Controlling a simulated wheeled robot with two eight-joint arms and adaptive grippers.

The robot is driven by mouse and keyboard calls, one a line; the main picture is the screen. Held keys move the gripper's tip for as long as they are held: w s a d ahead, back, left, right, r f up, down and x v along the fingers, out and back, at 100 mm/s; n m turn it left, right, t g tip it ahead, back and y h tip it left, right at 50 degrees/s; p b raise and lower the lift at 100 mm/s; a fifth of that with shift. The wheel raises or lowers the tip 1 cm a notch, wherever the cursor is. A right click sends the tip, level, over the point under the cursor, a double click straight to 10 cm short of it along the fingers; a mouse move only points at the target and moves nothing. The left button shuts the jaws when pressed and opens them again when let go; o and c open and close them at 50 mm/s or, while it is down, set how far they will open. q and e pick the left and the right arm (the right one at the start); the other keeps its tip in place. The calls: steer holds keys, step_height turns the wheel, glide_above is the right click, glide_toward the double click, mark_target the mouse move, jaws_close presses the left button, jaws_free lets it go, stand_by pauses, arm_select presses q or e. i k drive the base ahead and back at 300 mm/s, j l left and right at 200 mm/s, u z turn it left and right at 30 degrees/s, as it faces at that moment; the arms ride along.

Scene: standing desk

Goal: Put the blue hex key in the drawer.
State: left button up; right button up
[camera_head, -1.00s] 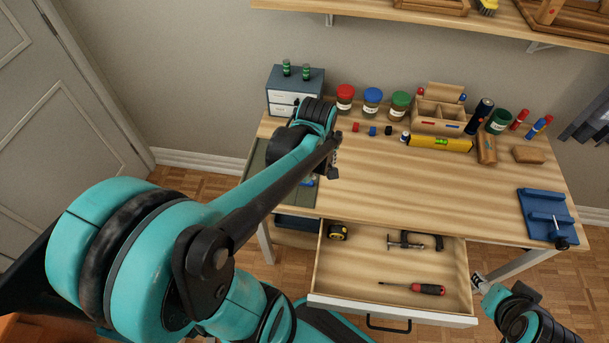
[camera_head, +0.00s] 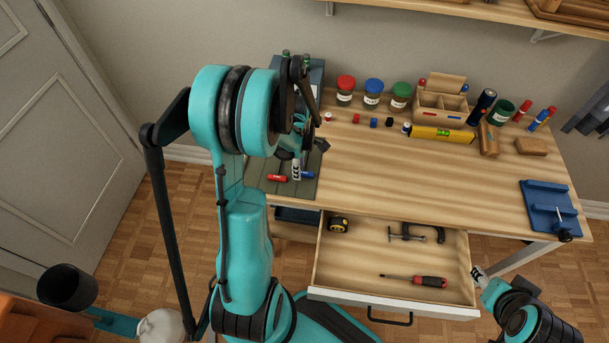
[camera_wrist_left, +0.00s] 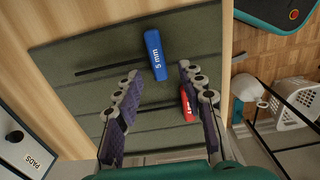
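The blue hex key (camera_wrist_left: 156,55), marked 5 mm, lies on the grey-green mat (camera_wrist_left: 70,55) at the desk's left side. Its blue handle also shows in the head view (camera_head: 308,175). My left gripper (camera_wrist_left: 159,74) is open and empty above the mat. In the left wrist view, the blue handle appears between and just beyond the fingertips. A red-handled hex key (camera_wrist_left: 187,104) lies beside it, partly behind one finger. The drawer (camera_head: 350,270) under the desk is pulled open. My right gripper (camera_head: 478,273) is by the drawer's right side, too small to read.
The drawer holds a tape measure (camera_head: 338,225), a clamp (camera_head: 415,236) and a red-black screwdriver (camera_head: 425,281), with bare floor between them. A small cabinet (camera_head: 316,78) stands behind the mat. Jars (camera_head: 373,93) line the back. The desk's middle is clear.

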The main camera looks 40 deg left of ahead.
mark_target(344, 261)
steer(key=k+l+z, duration=0.1)
steer(key=k+z, duration=0.25)
steer(key=k, duration=0.15)
steer(key=k+l+z, duration=0.35)
steer(key=k, duration=0.15)
steer(key=j, duration=0.1)
